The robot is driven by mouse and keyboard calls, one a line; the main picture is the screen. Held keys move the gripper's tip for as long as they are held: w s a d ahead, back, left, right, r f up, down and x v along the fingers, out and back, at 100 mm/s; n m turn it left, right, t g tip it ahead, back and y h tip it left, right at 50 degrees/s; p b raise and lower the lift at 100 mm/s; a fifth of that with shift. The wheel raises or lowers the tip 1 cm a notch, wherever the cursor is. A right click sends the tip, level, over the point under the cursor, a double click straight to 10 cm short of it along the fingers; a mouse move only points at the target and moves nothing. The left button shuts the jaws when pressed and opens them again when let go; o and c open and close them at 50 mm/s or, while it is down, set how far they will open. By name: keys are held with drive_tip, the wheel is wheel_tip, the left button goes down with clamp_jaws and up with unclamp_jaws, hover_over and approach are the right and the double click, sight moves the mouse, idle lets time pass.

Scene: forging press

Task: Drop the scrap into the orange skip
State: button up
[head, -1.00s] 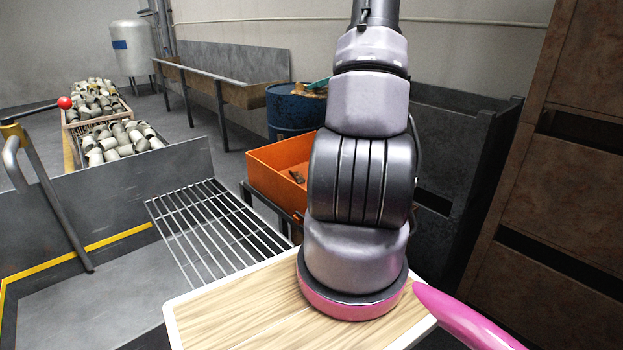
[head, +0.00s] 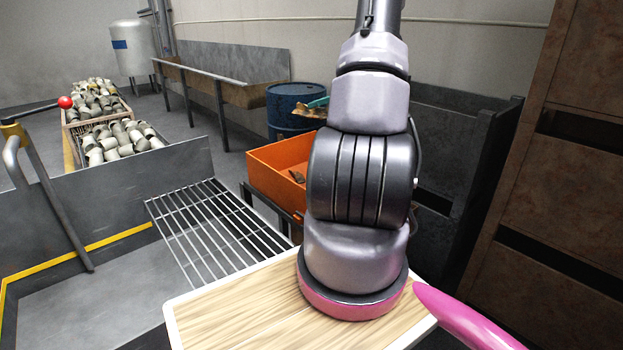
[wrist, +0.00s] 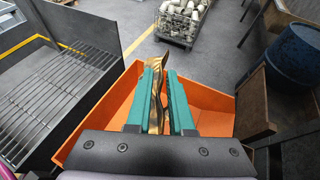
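My gripper (wrist: 160,75) has teal fingers shut on the scrap (wrist: 157,100), a crumpled brownish-gold piece standing up between them. In the wrist view the gripper and scrap lie over the orange skip (wrist: 215,97), with its walls on both sides. In the head view the skip (head: 272,162) stands behind the wooden top, partly hidden by my arm. The gripper tip (head: 319,102) and the scrap (head: 308,111) show left of my arm, in front of the blue drum. A small dark piece (head: 297,176) shows inside the skip.
A blue drum (head: 290,125) stands behind the skip. A wire grate (head: 215,225) lies to its left. Crates of grey metal parts (head: 115,140) stand at the far left. A dark bin (head: 450,160) and rusty cabinet (head: 560,200) are on the right.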

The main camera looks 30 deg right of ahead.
drive_tip(key=shift+o, duration=1.2)
drive_tip(key=v, duration=1)
drive_tip(key=shift+s+d+r, duration=0.15)
drive_tip(key=shift+s+r, duration=0.05)
drive_tip(key=shift+s, duration=0.15)
